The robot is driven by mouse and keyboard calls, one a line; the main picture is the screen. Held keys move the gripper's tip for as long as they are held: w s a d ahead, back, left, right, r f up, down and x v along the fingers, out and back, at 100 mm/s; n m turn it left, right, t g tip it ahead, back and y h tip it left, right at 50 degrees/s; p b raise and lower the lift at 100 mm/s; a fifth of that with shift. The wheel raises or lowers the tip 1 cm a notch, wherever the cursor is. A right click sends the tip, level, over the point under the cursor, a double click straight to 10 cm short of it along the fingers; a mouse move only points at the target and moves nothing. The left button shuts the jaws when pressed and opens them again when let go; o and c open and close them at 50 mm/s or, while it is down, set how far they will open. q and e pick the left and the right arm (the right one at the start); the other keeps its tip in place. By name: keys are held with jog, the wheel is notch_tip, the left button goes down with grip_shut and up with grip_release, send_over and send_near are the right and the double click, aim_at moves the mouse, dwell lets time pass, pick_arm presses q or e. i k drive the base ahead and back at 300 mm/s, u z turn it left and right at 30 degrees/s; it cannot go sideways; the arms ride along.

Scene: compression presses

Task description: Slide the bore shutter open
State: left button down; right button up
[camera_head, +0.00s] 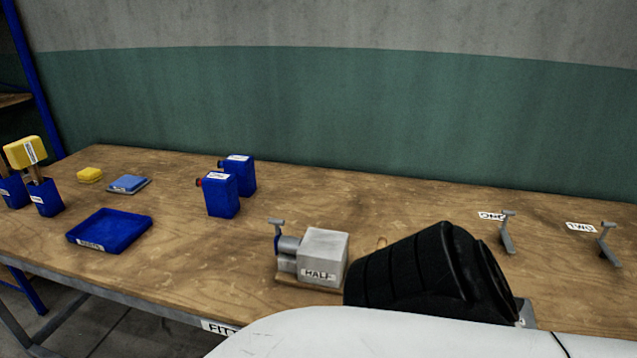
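A grey metal block labelled HALF (322,255) stands on the table near the front edge. A short grey cylinder (288,245) sticks out of its left side, with a small grey lever (276,223) above a blue part at its end. I cannot tell which part is the bore shutter, or whether it is open. A large black ribbed part and a white link of my own arm cover the table to the right of the block. No fingertips of either gripper show in the head view.
Two blue canisters (221,195) stand behind the block. A blue tray (110,230), a blue-grey pad (128,184) and yellow-topped tools in blue holders (45,197) are at left. A grey piece (525,314) shows partly beside my arm.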

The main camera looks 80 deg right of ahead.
aim_at(277, 222)
jog(key=k, duration=0.35)
jog(key=z, duration=1.8)
